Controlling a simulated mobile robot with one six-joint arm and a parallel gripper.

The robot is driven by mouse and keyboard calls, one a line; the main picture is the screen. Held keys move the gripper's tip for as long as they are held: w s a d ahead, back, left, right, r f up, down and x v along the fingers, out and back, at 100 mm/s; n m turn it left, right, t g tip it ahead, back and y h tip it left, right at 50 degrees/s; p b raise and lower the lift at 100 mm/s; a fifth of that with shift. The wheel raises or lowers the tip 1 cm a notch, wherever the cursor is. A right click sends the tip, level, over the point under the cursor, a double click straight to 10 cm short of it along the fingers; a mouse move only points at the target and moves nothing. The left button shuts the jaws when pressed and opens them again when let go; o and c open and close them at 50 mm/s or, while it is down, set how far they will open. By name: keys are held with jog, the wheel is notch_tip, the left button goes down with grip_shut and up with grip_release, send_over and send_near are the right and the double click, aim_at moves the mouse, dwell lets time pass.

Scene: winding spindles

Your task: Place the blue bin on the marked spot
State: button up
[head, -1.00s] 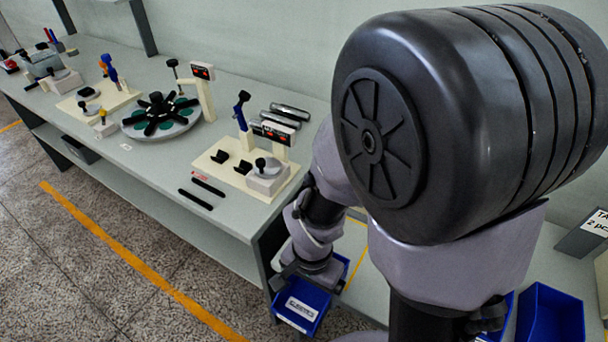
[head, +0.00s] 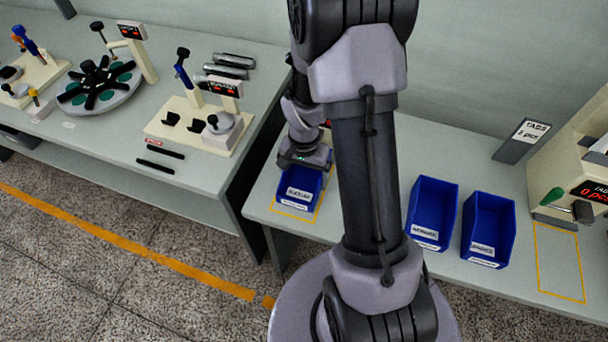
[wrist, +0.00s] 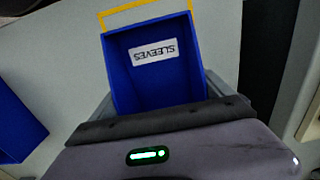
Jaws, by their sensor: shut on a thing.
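The blue bin (head: 300,186), with a white label, is at the left end of the right-hand table in the head view. In the wrist view the bin (wrist: 158,75) fills the middle and its label reads SLEEVES. My gripper (head: 304,160) is shut on the bin at its back side; the wrist view shows grey finger parts beside it. A yellow outlined spot (head: 296,216) shows around the bin's front. I cannot tell whether the bin touches the table.
Two more blue bins (head: 432,213) (head: 487,228) stand on the same table (head: 385,262). The left bench (head: 215,178) holds fixtures.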

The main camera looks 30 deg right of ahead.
jog(key=shift+f, duration=0.15)
jog(key=o, duration=1.1)
jog(key=shift+o, duration=0.2)
notch_tip(320, 180, up, 12)
jog(key=p, duration=0.5)
notch_tip(320, 180, up, 12)
jog(key=n+t, duration=0.2)
send_over(304, 183)
jog(key=s+a, duration=0.2)
jog(key=a, duration=0.4)
jog(key=s+a+r+n+t+y, duration=0.2)
jog(key=s+a+r+n+t, duration=0.1)
jog(key=s+a+r, duration=0.6)
jog(key=shift+s+a+r+n+t, duration=0.4)
jog(key=shift+s+a+n, duration=0.15)
jog(key=shift+s, duration=0.2)
